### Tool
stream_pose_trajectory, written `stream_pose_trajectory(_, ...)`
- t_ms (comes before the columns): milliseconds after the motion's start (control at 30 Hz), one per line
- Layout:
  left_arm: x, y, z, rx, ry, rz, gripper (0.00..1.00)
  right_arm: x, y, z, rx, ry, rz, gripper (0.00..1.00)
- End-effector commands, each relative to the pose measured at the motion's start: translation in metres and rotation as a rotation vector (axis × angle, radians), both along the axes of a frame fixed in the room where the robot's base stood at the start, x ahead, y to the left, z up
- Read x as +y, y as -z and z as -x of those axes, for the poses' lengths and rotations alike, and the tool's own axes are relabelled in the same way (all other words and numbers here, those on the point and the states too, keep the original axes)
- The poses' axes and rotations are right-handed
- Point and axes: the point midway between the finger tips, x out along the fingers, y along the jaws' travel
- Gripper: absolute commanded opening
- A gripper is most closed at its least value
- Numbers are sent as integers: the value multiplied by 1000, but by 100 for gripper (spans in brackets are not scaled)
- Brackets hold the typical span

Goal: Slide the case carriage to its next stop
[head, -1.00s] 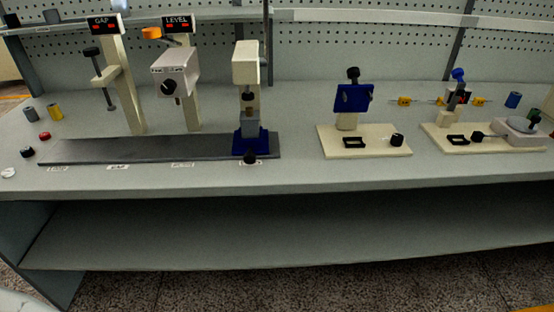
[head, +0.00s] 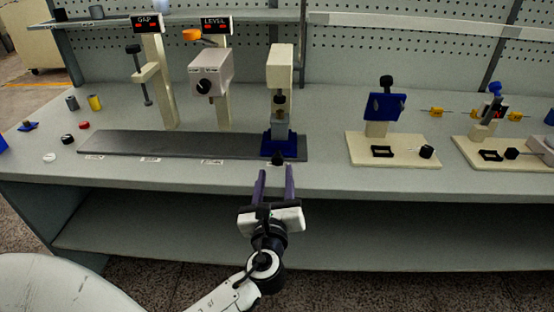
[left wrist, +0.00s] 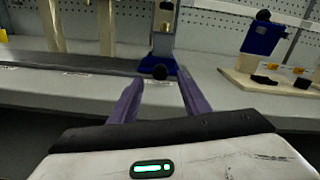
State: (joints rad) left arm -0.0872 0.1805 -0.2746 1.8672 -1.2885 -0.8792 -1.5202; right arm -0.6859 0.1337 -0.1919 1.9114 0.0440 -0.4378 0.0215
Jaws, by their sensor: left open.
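The case carriage is a blue block (head: 279,145) with a grey upper part and a small black knob (head: 277,159) at its front. It sits at the right end of the dark grey rail (head: 180,144), under a cream post (head: 280,68). In the left wrist view the blue base (left wrist: 150,66) and the black knob (left wrist: 160,72) show just beyond my fingertips. My left gripper (head: 275,172) is open and empty, its purple fingers pointing at the knob from in front of the table edge, apart from it. My right gripper is not in view.
GAP (head: 147,23) and LEVEL (head: 215,25) stations stand behind the rail. Cream-based fixtures (head: 394,152) stand to the right. Small caps and cylinders (head: 94,102) lie at the left. The table front right of the carriage is clear.

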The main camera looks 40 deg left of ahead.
Motion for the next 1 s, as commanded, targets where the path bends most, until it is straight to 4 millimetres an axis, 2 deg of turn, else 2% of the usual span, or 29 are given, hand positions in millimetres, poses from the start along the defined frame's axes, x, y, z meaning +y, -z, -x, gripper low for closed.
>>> stream_pose_trajectory(100, 13, -1, -21, -2, -1, -1, 43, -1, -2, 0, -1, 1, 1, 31)
stream_pose_trajectory(333, 30, 0, -50, 0, 0, 2, 43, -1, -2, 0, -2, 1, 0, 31)
stream_pose_trajectory(500, 36, 1, -58, 0, 2, 5, 43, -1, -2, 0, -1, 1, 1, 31)
stream_pose_trajectory(767, 36, 1, -59, 0, 2, 5, 43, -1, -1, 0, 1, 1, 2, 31)
stream_pose_trajectory(1000, 36, 1, -58, 0, 2, 5, 2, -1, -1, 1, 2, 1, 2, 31)
